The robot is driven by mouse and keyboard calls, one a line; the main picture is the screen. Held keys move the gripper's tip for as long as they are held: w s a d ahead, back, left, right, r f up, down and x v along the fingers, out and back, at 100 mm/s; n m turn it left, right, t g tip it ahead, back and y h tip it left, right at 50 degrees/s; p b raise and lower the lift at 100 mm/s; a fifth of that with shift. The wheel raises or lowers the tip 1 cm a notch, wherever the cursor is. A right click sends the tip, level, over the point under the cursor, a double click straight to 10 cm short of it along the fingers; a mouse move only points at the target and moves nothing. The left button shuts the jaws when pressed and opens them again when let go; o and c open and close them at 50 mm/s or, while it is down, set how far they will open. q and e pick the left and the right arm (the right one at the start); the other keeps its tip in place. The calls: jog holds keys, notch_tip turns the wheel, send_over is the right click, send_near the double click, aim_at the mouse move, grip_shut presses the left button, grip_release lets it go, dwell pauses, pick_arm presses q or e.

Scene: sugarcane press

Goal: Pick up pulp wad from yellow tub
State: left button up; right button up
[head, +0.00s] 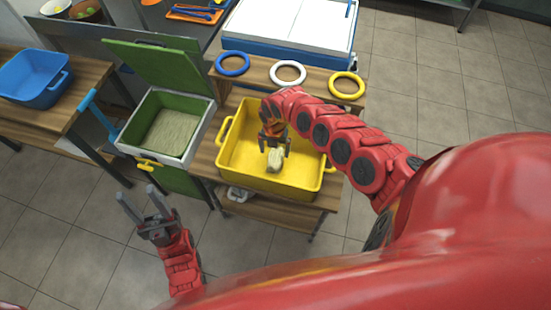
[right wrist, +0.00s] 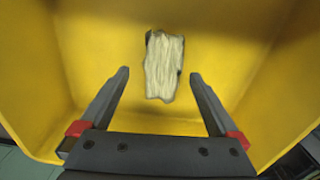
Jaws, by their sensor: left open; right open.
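The yellow tub (head: 233,155) stands on a wooden table in the head view; its yellow inside (right wrist: 100,40) fills most of the right wrist view. The pale pulp wad (head: 275,160) lies in the tub. In the right wrist view, the wad (right wrist: 163,66) is ahead of the fingertips, about midway between them. My right gripper (head: 274,143) reaches into the tub, open and empty, with the wad just beyond its fingers. My left gripper (head: 139,198) is open and empty over the floor, left of the tub.
A green-lidded bin (head: 185,155) with tan contents stands left of the tub. A blue tub (head: 30,80) sits on the far-left table. Blue (head: 232,64), white (head: 288,72) and yellow (head: 347,86) rings lie behind the tub. The floor at right is clear.

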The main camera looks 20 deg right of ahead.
aim_at(276, 157)
jog(key=f, duration=0.2)
jog(key=s+f, duration=0.1)
jog(key=shift+a+f, duration=0.1)
jog(key=shift+f, duration=0.3)
jog(key=shift+w+f, duration=0.1)
jog(key=shift+f, duration=0.1)
jog(key=c, duration=1.5)
